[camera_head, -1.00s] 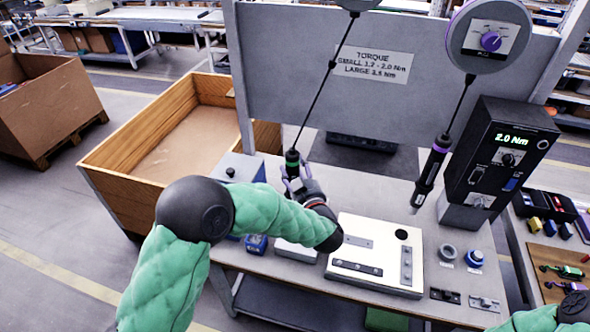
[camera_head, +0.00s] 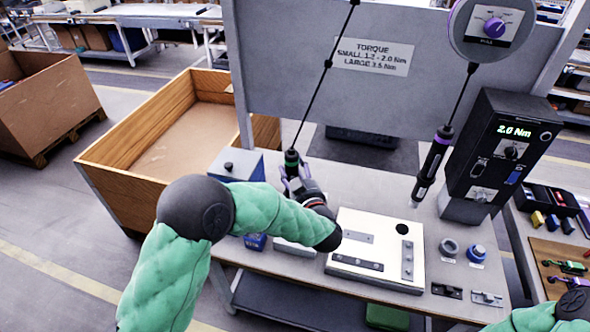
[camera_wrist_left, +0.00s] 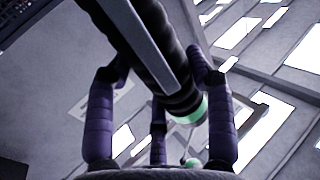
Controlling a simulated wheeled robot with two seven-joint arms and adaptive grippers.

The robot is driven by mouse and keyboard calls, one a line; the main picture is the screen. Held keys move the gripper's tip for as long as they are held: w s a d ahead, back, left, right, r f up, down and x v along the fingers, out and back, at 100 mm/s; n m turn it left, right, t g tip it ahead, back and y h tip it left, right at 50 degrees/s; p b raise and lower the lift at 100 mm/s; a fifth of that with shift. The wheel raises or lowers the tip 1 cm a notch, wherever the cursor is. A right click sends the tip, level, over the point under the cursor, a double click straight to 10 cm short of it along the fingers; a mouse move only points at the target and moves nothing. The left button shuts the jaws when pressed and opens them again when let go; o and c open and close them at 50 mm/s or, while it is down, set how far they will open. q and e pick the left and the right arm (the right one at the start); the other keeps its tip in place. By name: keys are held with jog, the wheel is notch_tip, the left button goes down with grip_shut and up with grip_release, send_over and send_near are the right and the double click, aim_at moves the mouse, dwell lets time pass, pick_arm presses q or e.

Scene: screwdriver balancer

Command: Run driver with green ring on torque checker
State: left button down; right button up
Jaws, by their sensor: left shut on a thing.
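The driver with the green ring (camera_head: 291,157) hangs upright on a cable at the middle back of the bench. My left gripper (camera_head: 297,180) is shut around it; the fingers hide its lower part. In the left wrist view the driver's dark body (camera_wrist_left: 150,45) runs between the purple fingers, with the green ring (camera_wrist_left: 190,112) near its end. The black box reading 2.0 Nm (camera_head: 514,131), apparently the torque checker, stands at the bench's right, well away from the held driver. My right gripper is out of view; only part of that arm shows at bottom right.
A driver with a purple ring (camera_head: 441,137) hangs just left of the black box. A white plate with metal strips (camera_head: 378,225) lies mid-bench. Grey (camera_head: 449,246) and blue (camera_head: 476,252) round fixtures sit right of it. A blue box (camera_head: 237,165) stands behind my left forearm.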

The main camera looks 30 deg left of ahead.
pick_arm(q)
jog(key=shift+f, duration=0.1)
jog(key=shift+f+b, duration=0.55)
jog(key=shift+f, duration=0.25)
jog(key=shift+f+b, duration=0.75)
jog(key=shift+f, duration=0.3)
dwell(1.2)
jog(key=shift+s+f, duration=0.15)
jog(key=shift+f, duration=0.35)
dwell(0.9)
jog(key=shift+r, duration=0.1)
jog(key=shift+r, duration=0.5)
jog(key=shift+r+p, duration=2.25)
jog(key=shift+r, duration=0.4)
